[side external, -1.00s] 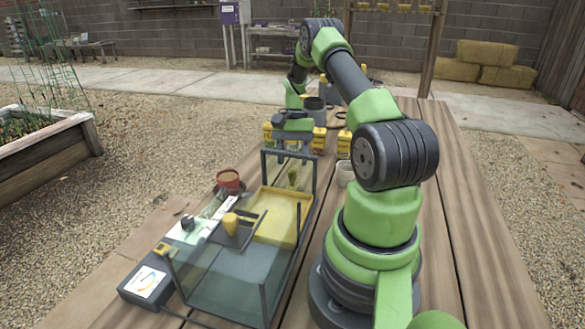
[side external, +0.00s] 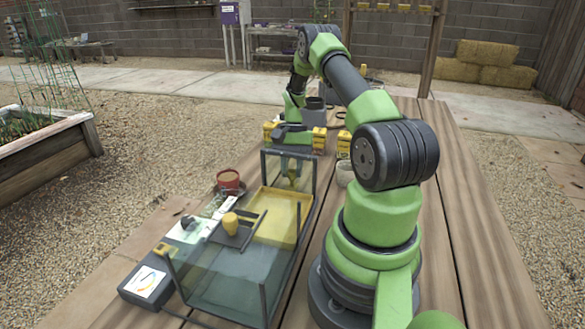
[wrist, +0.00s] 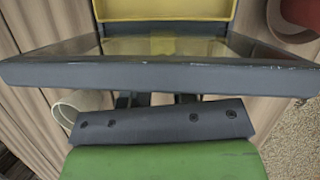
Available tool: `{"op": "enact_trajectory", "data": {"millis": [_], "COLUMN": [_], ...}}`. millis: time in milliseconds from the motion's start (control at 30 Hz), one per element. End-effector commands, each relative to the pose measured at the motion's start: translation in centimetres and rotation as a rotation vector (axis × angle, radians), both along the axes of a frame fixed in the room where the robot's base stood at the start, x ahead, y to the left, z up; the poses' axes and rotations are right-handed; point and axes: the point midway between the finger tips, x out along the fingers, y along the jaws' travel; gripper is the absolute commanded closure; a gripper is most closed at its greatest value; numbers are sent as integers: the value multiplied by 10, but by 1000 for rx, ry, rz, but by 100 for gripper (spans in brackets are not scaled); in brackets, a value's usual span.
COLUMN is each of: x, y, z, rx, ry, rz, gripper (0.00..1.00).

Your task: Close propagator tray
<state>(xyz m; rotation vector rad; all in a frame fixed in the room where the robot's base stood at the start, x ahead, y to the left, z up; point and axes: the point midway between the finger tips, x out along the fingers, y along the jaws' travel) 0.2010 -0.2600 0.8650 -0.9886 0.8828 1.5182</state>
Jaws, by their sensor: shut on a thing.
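The propagator is a long glass-sided case with a dark frame (side external: 263,300) on the wooden table in the side view. A yellow tray section (side external: 275,218) shows inside it and at the top of the wrist view (wrist: 165,8). My gripper (wrist: 157,98) is at the case's far end, low behind the dark edge bar of the propagator tray (wrist: 160,75), which fills the wrist view's width. The gripper is shut on the propagator tray's edge part; the bar hides the fingertips and exact contact.
A red pot (side external: 228,180) stands left of the case. A yellow piece (side external: 230,223) lies on a dark plate.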

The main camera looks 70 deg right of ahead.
Motion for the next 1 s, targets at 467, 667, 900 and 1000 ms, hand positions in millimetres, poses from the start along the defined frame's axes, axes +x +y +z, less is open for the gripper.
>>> {"op": "enact_trajectory", "data": {"millis": [467,667,900,1000], "x": [-1,-1,-1,-1], "y": [76,118,152,158], "z": [1,1,1,1], "rx": [3,3,3,3], "ry": [5,6,5,5], "rz": [4,5,2,0], "gripper": [100,100,100,100]}}
